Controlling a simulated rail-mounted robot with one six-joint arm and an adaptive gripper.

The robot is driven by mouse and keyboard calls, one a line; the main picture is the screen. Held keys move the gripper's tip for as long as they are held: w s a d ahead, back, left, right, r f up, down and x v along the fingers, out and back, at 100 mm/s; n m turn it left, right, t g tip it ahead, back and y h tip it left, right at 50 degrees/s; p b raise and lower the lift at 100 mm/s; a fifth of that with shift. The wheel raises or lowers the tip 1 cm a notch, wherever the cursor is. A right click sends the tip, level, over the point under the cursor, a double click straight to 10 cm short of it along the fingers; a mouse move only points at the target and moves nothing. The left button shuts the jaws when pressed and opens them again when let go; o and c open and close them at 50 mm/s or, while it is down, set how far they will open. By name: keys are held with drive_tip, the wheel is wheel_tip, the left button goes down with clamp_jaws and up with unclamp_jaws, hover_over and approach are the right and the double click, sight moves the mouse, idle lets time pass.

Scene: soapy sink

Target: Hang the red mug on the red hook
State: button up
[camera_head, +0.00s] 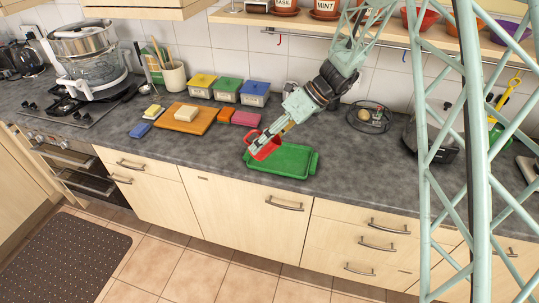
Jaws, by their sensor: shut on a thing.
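The red mug (264,151) is in my gripper (258,146), low over the left part of a green tray (298,162) on the counter. My gripper is shut on the mug; its fingers cover part of it. Whether the mug touches the tray cannot be told, and its handle is not clear. A small red hook (279,41) hangs at the left end of the rail (335,42) below the wall shelf. The hook appears empty and is well above and behind the gripper.
A wooden board (183,120) with a pale block, several sponges and lidded yellow, green and blue boxes (228,90) stand left. A wire basket (370,116) is right of my arm. Potted plants stand on the shelf (245,17). Bare counter lies right of the tray.

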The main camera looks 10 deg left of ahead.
drive_tip(key=w+r+m+t+y, duration=0.2)
drive_tip(key=w+r+m+t, duration=0.3)
drive_tip(key=w, duration=0.8)
drive_tip(key=w+r+m+t+y, duration=0.2)
drive_tip(key=w+r+m+t, duration=0.3)
drive_tip(key=w+r, duration=0.7)
drive_tip(key=shift+w+a+m+t, duration=0.2)
drive_tip(key=shift+w+m+t, duration=0.15)
drive_tip(key=shift+t, duration=0.45)
drive_tip(key=shift+r, duration=0.1)
drive_tip(key=shift+w, duration=0.3)
drive_tip(key=w+d+f+p, duration=0.1)
drive_tip(key=w+p, duration=0.2)
drive_tip(key=w, duration=0.6)
drive_tip(key=shift+d+f, duration=0.15)
drive_tip(key=shift+f, duration=0.2)
idle(0.5)
drive_tip(key=shift+w, duration=0.15)
idle(0.6)
